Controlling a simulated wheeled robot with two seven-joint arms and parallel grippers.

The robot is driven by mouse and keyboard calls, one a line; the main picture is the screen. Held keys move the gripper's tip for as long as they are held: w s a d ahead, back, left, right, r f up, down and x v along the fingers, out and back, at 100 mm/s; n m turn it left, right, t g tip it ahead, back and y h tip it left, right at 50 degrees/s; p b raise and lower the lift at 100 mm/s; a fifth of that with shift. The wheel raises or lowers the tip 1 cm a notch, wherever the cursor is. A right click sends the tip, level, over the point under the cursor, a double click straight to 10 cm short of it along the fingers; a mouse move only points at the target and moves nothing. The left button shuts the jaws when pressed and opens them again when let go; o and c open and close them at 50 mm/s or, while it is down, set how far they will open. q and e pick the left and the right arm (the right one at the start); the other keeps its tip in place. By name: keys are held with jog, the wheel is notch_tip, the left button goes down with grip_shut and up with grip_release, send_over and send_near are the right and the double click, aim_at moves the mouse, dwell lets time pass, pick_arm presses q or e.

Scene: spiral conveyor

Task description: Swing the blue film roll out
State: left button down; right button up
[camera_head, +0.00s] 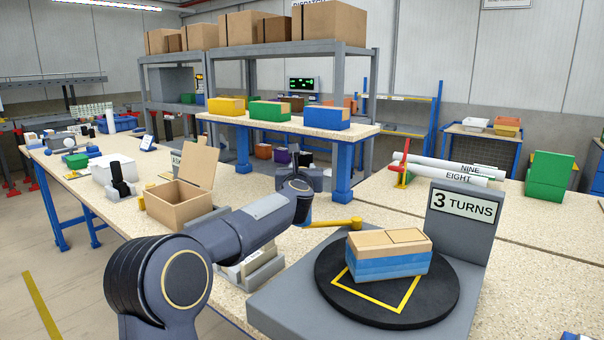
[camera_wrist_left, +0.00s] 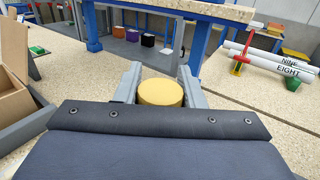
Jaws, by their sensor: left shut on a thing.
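My left gripper (camera_wrist_left: 161,80) is shut on a round yellow knob (camera_wrist_left: 161,94), which sits between its two grey fingers in the left wrist view. In the head view my left arm reaches in from the lower left, and its wrist hides the fingers and knob. A yellow bar (camera_head: 328,223) with a rounded end runs right from there, beside the turntable. A tan box (camera_head: 388,242) with blue film (camera_head: 385,267) around its lower part stands on the black turntable (camera_head: 440,293). I cannot make out a separate blue film roll. My right gripper is not in view.
A grey panel marked "3 TURNS" (camera_head: 464,218) stands behind the turntable. An open cardboard box (camera_head: 180,207) is left of my arm. White tubes marked "NINE" and "EIGHT" (camera_head: 450,170) lie at the back. A raised shelf (camera_head: 270,122) holds coloured boxes.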

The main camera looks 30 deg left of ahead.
pick_arm(q)
jog(key=shift+r, duration=0.1)
jog(key=c, duration=1.3)
grip_release()
jog(key=o, duration=0.4)
jog(key=shift+w+a, duration=0.1)
jog(key=shift+c, duration=0.2)
jog(key=shift+s+d, duration=0.2)
jog(key=shift+s, duration=0.1)
jog(key=b+v, duration=0.2)
jog(key=v, duration=0.5)
